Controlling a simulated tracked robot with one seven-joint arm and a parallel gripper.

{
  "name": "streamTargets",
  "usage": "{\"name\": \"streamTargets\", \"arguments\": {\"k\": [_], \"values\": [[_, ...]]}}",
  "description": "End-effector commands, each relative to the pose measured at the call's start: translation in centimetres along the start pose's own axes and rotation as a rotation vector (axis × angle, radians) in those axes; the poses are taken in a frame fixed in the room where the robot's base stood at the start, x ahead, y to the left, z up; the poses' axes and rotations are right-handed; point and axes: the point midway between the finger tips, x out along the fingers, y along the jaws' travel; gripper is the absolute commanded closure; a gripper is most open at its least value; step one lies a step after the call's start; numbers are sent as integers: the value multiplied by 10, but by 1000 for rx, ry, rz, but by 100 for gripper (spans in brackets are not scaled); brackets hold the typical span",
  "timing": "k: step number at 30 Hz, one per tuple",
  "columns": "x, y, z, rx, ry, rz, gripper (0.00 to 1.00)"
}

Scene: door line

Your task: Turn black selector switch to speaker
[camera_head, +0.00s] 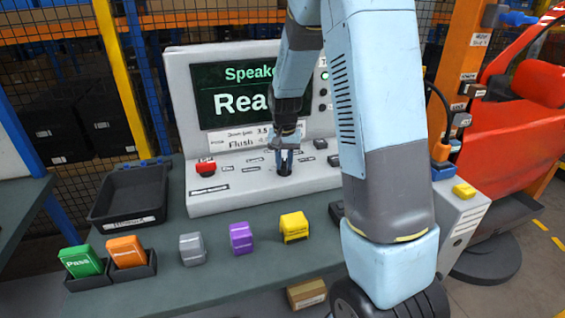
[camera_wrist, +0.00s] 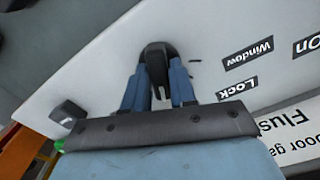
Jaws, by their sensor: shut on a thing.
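The black selector switch (camera_wrist: 154,62) sits on the light sloping panel of the test console (camera_head: 232,198). My gripper (camera_wrist: 157,88) is shut on the switch, with one blue finger on each side of it in the wrist view. In the head view my gripper (camera_head: 284,165) reaches down onto the console's panel, and the fingers largely hide the switch there. The screen (camera_head: 222,105) shows "Speake…" and "Rea…", partly covered by my arm. Labels "Window" and "Lock" lie beside the switch in the wrist view. The switch's exact pointing direction is hard to tell.
A red button (camera_head: 206,168) is left on the panel. An empty black tray (camera_head: 128,193) stands left. Green (camera_head: 82,261) and orange (camera_head: 126,251) blocks sit in black holders; grey (camera_head: 192,249), purple (camera_head: 241,238) and yellow (camera_head: 294,227) blocks stand along the table front.

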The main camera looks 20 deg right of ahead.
Motion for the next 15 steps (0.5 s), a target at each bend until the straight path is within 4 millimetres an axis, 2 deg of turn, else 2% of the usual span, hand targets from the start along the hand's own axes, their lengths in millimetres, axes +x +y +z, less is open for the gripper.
{"name": "streamTargets", "arguments": {"k": [6, 15], "values": [[0, -1, 0, 97, 0, -2, 100], [0, -1, 0, 145, 1, -2, 100]]}}
